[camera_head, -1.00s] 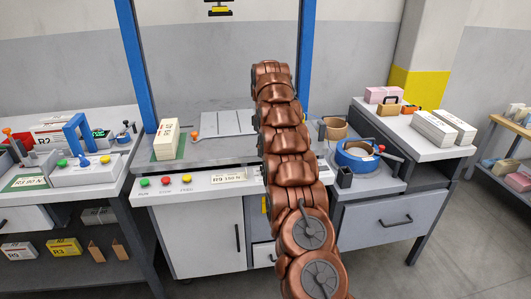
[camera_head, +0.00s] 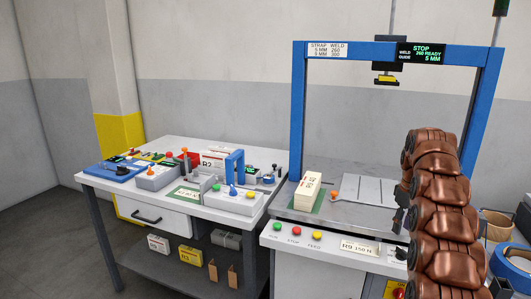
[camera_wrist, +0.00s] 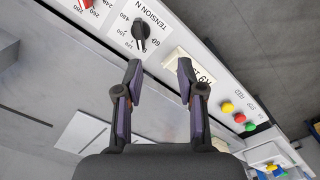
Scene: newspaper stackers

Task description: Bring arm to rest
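My copper-coloured arm (camera_head: 440,215) rises at the right of the head view, in front of the strapping machine's right side. My gripper (camera_wrist: 160,80) shows in the wrist view with its two fingers apart and nothing between them. It hangs by the machine's front panel, near a black tension dial (camera_wrist: 141,30) and a paper label (camera_wrist: 190,68). In the head view the gripper is mostly hidden by the arm. I cannot tell whether the fingers touch the panel.
The strapping machine's blue frame (camera_head: 297,120) stands over a grey bench with a paper stack (camera_head: 307,190) on it. Green, red and yellow buttons (camera_head: 295,232) line the front. A white side table (camera_head: 150,195) holds several devices. Open floor (camera_head: 45,245) lies at the left.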

